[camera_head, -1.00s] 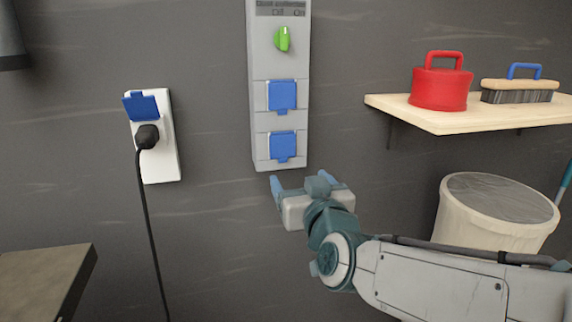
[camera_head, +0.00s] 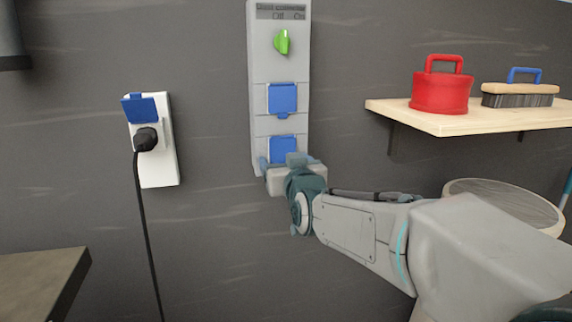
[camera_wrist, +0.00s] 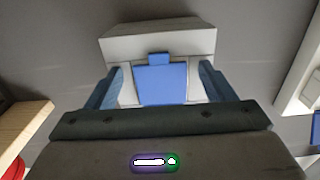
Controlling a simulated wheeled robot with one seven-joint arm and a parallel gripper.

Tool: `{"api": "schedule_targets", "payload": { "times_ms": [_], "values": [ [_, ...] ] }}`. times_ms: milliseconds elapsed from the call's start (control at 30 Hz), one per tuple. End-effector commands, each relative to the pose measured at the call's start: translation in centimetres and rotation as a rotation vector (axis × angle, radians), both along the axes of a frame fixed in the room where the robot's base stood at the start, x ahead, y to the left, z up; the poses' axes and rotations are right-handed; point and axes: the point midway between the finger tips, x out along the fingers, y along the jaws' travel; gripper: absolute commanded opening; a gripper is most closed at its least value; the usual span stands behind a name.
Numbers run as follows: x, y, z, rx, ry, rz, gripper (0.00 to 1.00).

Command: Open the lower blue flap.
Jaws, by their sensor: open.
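The lower blue flap (camera_head: 283,148) is on the grey wall panel (camera_head: 262,60), below the upper blue flap (camera_head: 283,97). It looks shut, and its bottom part is hidden behind my gripper in the head view. My gripper (camera_head: 290,162) is at the bottom end of the panel, in front of the lower flap. In the wrist view the blue flap (camera_wrist: 161,84) with its small tab lies between the two blue fingers of my gripper (camera_wrist: 160,85). The fingers are open, one to each side of the flap, with gaps between them and it.
A white wall socket (camera_head: 160,172) with a raised blue flap and a black plug (camera_head: 145,139) is left of the panel. A wooden shelf (camera_head: 440,122) with a red container (camera_head: 440,92) and brush (camera_head: 519,94) is to the right. A bin (camera_head: 500,200) stands below it.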

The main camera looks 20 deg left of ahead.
Motion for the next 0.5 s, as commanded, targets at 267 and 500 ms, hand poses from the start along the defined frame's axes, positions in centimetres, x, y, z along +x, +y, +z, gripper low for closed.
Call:
{"api": "schedule_targets", "payload": {
  "times_ms": [267, 500],
  "values": [
    [-0.02, 0.00, 0.00, 0.000, 0.000, 0.000, 0.46],
    [-0.03, -0.02, 0.07, -0.002, 0.003, 0.000, 0.13]
  ]
}}
